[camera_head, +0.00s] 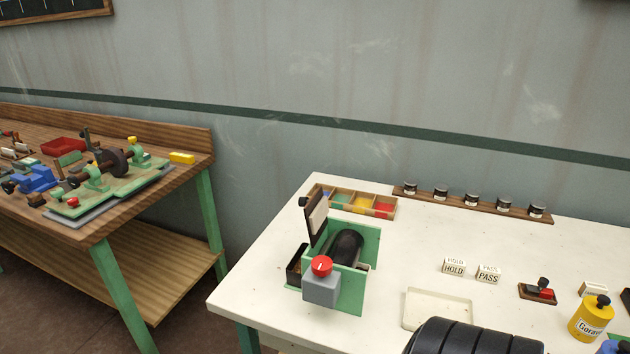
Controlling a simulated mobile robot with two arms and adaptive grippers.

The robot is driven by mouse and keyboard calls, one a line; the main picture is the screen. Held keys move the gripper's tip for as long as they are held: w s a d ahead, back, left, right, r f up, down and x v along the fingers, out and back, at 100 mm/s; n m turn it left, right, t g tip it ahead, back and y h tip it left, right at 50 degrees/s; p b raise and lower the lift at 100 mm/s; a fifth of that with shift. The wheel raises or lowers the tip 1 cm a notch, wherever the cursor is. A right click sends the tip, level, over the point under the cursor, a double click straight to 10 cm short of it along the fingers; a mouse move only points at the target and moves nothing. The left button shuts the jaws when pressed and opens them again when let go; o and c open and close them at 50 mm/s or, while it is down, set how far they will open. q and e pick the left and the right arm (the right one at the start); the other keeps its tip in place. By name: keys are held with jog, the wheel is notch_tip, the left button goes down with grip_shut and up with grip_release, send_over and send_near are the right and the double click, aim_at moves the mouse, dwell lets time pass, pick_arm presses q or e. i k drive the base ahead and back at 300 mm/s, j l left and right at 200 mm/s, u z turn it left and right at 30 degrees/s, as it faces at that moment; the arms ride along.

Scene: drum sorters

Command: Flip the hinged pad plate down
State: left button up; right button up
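The hinged pad plate (318,219) is a dark plate with a pale pad on its face. It stands raised, close to upright and slightly tilted, at the back left of a green drum machine (349,296) on the white table. A black drum (346,247) lies between the machine's green side walls. A grey box with a red knob (322,266) is at its front. Neither of my grippers shows in the head view.
The white table (425,242) also holds a divided tray (353,213), a row of small jars, HOLD and PASS blocks, a shallow cream tray (437,309), a stamp and a yellow bottle (591,320). A dark ribbed shape (475,339) covers the bottom edge. A cluttered wooden bench stands left.

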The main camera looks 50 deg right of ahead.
aim_at(316, 210)
jog(key=i+z, duration=0.25)
jog(key=z, duration=0.25)
jog(key=i+j+z, duration=0.2)
jog(key=z, duration=0.25)
jog(key=i+j+z, duration=0.2)
jog(key=z, duration=0.3)
jog(key=i+j+z, duration=0.15)
jog(key=j+z, duration=0.2)
jog(key=z, duration=0.15)
jog(key=i+j+z, duration=0.1)
jog(key=j+z, duration=0.35)
jog(key=i+j+z, duration=0.15)
jog(key=z, duration=0.2)
jog(key=i+j+z, duration=0.1)
jog(key=j+z, duration=0.5)
jog(key=z, duration=0.15)
jog(key=i+j, duration=0.05)
